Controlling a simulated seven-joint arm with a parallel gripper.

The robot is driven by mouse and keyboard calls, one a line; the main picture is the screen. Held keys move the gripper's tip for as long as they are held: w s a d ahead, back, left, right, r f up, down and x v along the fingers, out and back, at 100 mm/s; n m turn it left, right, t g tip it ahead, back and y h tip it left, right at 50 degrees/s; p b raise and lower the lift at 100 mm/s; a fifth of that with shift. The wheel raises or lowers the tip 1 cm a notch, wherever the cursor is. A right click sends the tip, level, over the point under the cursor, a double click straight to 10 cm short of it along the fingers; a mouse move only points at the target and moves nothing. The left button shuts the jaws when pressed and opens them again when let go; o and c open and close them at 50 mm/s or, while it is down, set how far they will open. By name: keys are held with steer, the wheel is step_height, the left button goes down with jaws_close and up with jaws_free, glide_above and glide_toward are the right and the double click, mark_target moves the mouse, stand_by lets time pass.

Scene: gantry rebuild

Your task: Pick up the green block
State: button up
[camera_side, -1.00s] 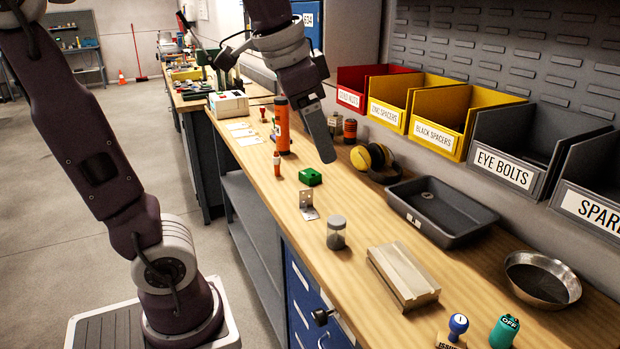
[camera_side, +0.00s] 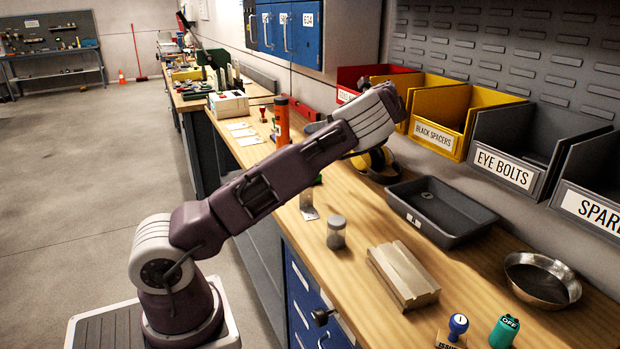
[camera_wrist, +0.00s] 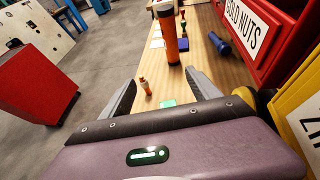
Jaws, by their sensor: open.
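The green block shows only as a small green corner (camera_side: 318,179) just below my arm in the side view; my arm hides the rest. In the wrist view a green piece (camera_wrist: 168,103) of it shows between the fingers, low in the picture, its near part cut off by my gripper's body. My gripper (camera_wrist: 160,80) is open, with its two dark fingers apart to the left and right of the block in the picture. I see no contact with the block, and its height above the bench is unclear.
An orange tube (camera_wrist: 168,45) and a small orange bottle (camera_wrist: 145,87) stand beyond the fingers. Red (camera_wrist: 262,35) and yellow bins (camera_wrist: 300,105) line the right.

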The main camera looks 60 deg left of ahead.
step_height(320, 180, down, 14)
steer(key=shift+f, duration=0.25)
steer(key=x, duration=0.4)
steer(key=s+x, duration=0.1)
steer(key=x, duration=0.1)
steer(key=shift+f, duration=0.4)
steer(key=shift+a+f, duration=0.2)
steer(key=shift+a, duration=0.25)
steer(key=shift+c, duration=0.4)
steer(key=c, duration=1.4)
jaws_close()
steer(key=shift+r, duration=0.1)
